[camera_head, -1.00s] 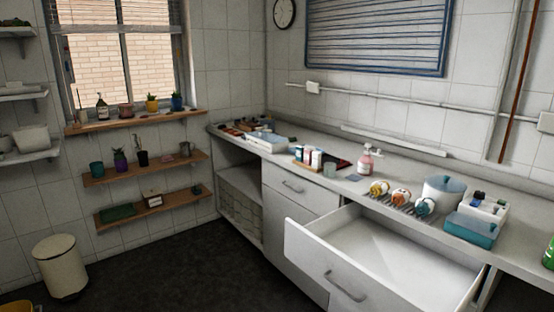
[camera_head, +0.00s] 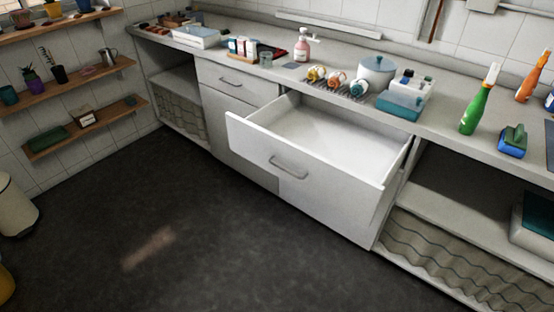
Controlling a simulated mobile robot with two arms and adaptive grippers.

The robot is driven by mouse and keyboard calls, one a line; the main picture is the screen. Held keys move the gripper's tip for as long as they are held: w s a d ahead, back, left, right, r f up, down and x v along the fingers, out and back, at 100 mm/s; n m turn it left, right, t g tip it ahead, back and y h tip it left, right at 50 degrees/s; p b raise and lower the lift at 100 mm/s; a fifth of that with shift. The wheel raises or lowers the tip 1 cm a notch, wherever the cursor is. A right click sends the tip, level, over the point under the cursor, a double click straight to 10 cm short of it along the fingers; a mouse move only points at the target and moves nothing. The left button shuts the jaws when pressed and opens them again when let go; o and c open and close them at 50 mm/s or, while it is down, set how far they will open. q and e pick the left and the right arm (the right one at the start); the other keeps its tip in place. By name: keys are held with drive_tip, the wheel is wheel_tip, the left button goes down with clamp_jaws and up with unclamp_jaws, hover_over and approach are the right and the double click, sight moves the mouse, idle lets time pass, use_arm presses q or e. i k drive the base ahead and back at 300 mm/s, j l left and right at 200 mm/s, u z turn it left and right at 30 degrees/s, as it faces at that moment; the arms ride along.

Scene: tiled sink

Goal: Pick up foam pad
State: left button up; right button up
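I cannot tell for certain which thing is the foam pad. A teal-blue block (camera_head: 400,105) lies at the front of a white caddy (camera_head: 414,88) on the counter. A small blue and green item (camera_head: 513,141), perhaps a brush or sponge, sits further right on the counter. A flat dark green piece (camera_head: 49,141) lies on the lower wall shelf at the left. Neither of my grippers shows in the head view.
A wide drawer (camera_head: 318,135) stands pulled open and empty below the counter (camera_head: 345,93). Spray bottles (camera_head: 478,101), a pink soap bottle (camera_head: 303,47) and a lidded pot (camera_head: 375,74) stand on the counter. A bin (camera_head: 16,207) is at left. The dark floor (camera_head: 190,220) is clear.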

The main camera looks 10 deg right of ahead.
sight(512, 142)
drive_tip(key=z, duration=1.9)
